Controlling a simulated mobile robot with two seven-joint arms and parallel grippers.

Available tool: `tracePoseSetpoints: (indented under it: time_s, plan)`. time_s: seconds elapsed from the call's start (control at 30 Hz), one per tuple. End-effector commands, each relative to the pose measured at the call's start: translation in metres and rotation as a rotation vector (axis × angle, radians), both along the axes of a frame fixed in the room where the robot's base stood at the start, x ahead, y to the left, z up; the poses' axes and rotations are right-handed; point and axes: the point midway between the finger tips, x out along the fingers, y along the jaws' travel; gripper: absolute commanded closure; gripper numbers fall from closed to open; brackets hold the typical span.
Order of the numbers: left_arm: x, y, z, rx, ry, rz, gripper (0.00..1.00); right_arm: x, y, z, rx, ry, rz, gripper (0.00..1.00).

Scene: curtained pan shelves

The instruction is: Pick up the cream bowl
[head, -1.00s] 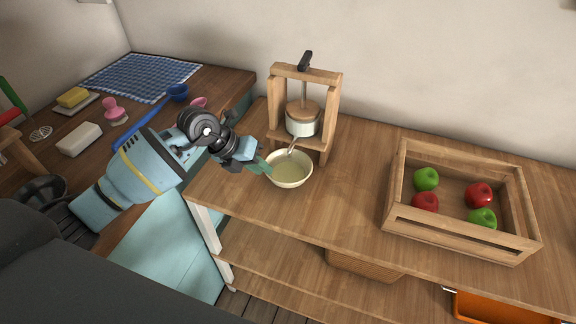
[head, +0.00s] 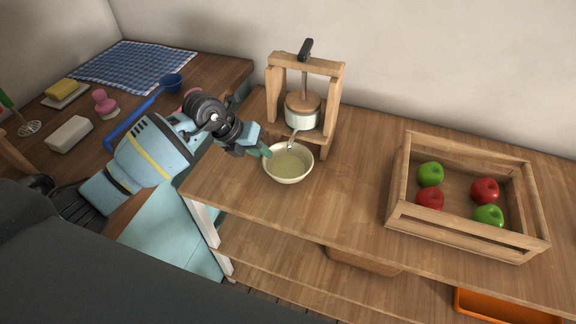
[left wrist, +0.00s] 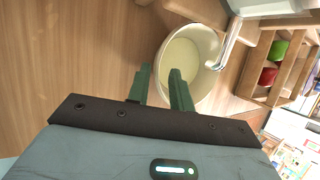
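The cream bowl (head: 289,177) stands upright on the wooden counter, below the metal spout (head: 292,141) of a wooden press. My left gripper (head: 266,152) is at the bowl's left rim in the head view. In the left wrist view its two green fingers (left wrist: 161,72) are apart, with a gap between them. The rim of the bowl (left wrist: 207,82) shows between the fingertips, one finger over the inside and one outside. I cannot tell whether either finger touches the wall. My right gripper is not in view.
The wooden press (head: 333,90) with its white pot (head: 301,118) stands right behind the bowl. A wooden crate (head: 460,232) with apples stands to the right. A blue ladle (head: 130,117) lies on the darker counter at left. The counter between bowl and crate is clear.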

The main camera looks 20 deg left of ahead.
Motion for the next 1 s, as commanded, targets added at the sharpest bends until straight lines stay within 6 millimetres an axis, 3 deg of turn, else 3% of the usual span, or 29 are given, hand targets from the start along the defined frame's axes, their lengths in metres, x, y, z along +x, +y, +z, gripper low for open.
tracePoseSetpoints:
  time_s: [0.3, 0.63, 0.83, 1.0]
  plan:
    - [0.016, -0.016, -0.036, -0.001, 0.004, 0.000, 0.78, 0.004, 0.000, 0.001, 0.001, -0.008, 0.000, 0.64]
    - [0.019, -0.019, -0.042, 0.000, 0.001, 0.000, 0.78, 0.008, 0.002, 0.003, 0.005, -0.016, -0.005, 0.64]
    - [0.019, -0.018, -0.042, 0.000, 0.001, 0.000, 1.00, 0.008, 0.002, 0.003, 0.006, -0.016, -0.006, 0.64]
    - [0.019, -0.018, -0.041, -0.001, -0.001, 0.000, 1.00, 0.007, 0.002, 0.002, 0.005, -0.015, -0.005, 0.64]
